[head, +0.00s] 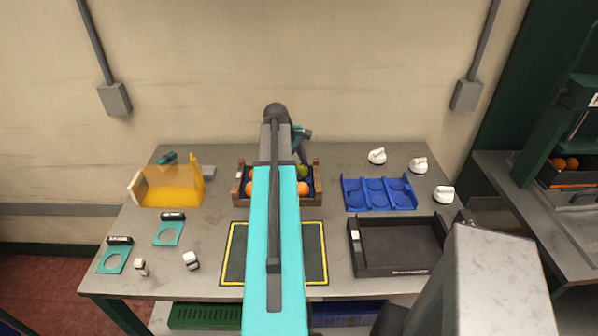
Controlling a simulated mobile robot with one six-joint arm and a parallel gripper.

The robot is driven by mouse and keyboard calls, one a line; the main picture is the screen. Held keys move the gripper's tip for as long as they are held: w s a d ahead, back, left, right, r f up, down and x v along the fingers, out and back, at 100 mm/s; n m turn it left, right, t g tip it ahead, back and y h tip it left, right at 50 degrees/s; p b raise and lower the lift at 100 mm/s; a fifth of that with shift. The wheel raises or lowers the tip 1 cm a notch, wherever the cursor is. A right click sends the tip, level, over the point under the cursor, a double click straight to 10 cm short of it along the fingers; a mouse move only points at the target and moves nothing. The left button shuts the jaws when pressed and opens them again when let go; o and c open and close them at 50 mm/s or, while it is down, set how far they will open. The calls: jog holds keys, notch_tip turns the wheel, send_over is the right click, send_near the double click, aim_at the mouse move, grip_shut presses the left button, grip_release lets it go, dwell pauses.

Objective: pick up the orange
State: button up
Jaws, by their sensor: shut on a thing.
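A greenish round fruit (303,172), perhaps a green orange, shows at the crate's back right. My gripper (301,164) points down over this back right part, shut on what looks like the greenish fruit. Its fingertips are mostly hidden, and I cannot tell whether the fruit is clear of the crate.
A blue tray with round hollows (378,193) and a black open tray (400,246) are right of the crate. A yellow-bordered dark mat (314,252) lies in front. A yellow see-through bin (170,188) and teal rings (169,233) are left. White knob-like items (377,156) stand back right.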

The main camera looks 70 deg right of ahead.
aim_at(298, 166)
jog(key=shift+r+b, duration=1.2)
jog(key=shift+r, duration=3.05)
jog(key=shift+n, duration=0.3)
jog(key=shift+n, duration=0.3)
jog(key=shift+w+a+n+t, duration=0.15)
jog(key=shift+n+t, duration=0.25)
jog(key=shift+n, duration=0.4)
jog(key=w+a+r+n+t+b, duration=0.1)
jog(key=w+a+n+t, duration=0.15)
jog(key=w+n, duration=0.75)
jog(key=w+a+r+n+t+b, duration=0.15)
jog(key=w+a+n, duration=0.35)
jog(key=w, duration=0.8)
jog(key=w+a+r+n+y+b, duration=0.1)
jog(key=w+a+n, duration=0.2)
jog(key=w+a, duration=0.5)
jog(key=w+a+r+n+t+y+b, duration=0.1)
jog(key=w+a+r+n+b, duration=0.1)
jog(key=w+a, duration=0.7)
jog(key=w+n, duration=0.1)
jog(key=w, duration=0.2)
jog(key=shift+w+a+n+y, duration=0.15)
jog(key=shift+a+n+y, duration=0.1)
jog(key=shift+n+y, duration=0.05)
